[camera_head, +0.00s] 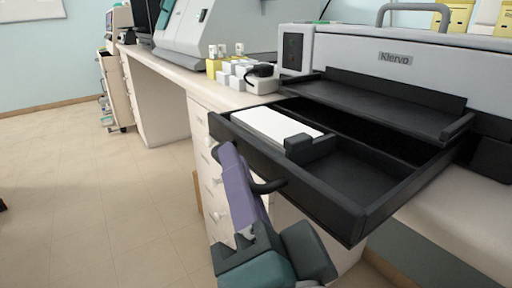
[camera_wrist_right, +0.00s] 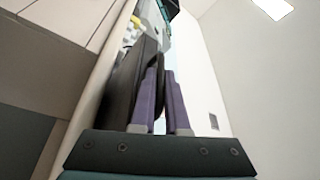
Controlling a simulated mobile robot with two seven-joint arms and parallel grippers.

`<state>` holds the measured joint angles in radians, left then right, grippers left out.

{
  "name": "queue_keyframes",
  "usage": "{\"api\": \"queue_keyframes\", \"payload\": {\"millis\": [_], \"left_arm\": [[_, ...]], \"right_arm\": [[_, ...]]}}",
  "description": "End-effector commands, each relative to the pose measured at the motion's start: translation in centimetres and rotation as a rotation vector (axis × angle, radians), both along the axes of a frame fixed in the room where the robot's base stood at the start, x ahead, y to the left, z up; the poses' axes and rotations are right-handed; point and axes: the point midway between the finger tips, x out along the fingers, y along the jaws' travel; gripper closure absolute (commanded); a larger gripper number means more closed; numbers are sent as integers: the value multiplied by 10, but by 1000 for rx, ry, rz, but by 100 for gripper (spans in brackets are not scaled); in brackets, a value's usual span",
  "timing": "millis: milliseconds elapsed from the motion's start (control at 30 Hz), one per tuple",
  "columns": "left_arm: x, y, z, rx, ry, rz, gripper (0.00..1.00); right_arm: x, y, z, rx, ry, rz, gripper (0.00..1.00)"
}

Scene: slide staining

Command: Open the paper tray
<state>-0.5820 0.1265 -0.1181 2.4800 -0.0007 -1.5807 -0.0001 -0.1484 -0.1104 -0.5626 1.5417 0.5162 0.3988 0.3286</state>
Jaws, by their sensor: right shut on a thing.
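The black paper tray (camera_head: 362,177) is pulled out from the front of the grey Klervo machine (camera_head: 350,58). White paper (camera_head: 273,124) lies in its left part, beside a black guide block, and the right part is bare. My right gripper (camera_head: 232,160) is at the tray's front, shut on the black tray handle (camera_head: 270,187). Its purple fingers (camera_wrist_right: 160,100) point up in the right wrist view, close to a dark surface. The fingers partly hide the handle in the head view. My left gripper is not in view.
A white counter (camera_head: 165,68) with drawers (camera_head: 205,165) runs along behind the tray. Small white and yellow boxes (camera_head: 232,68) stand left of the machine. A black upper shelf (camera_head: 385,105) juts out above the tray.

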Motion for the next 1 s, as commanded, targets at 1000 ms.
{"api": "queue_keyframes", "payload": {"millis": [1000], "left_arm": [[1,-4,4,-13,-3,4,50]], "right_arm": [[-49,-17,-13,-3,8,1,75]]}}
